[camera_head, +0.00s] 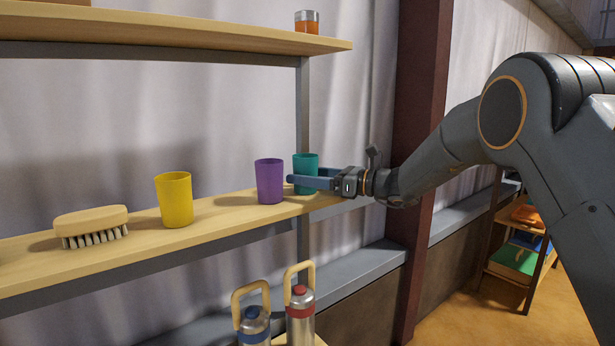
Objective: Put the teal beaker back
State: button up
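The teal beaker (306,164) stands upright at the right end of the middle wooden shelf (150,236). My gripper (303,182) reaches in from the right at the beaker's height. Its blue fingers cross in front of the beaker's lower part and hide some of it. I cannot tell whether both fingers touch the beaker or whether they are closed on it. A purple beaker (269,182) stands upright just left of the teal one, close to the fingertips. A yellow beaker (174,200) stands upright further left on the same shelf.
A brush (91,224) lies at the shelf's left. An upper shelf (170,30) holds a small orange jar (306,22). Two flasks with loop handles, one blue-ringed (254,326) and one red-ringed (300,314), stand below. A dark red post (421,130) rises behind my arm.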

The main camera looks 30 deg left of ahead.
jog(key=shift+r, duration=0.15)
jog(key=d+b, duration=0.4)
jog(key=d, duration=0.8)
jog(key=shift+w, duration=0.25)
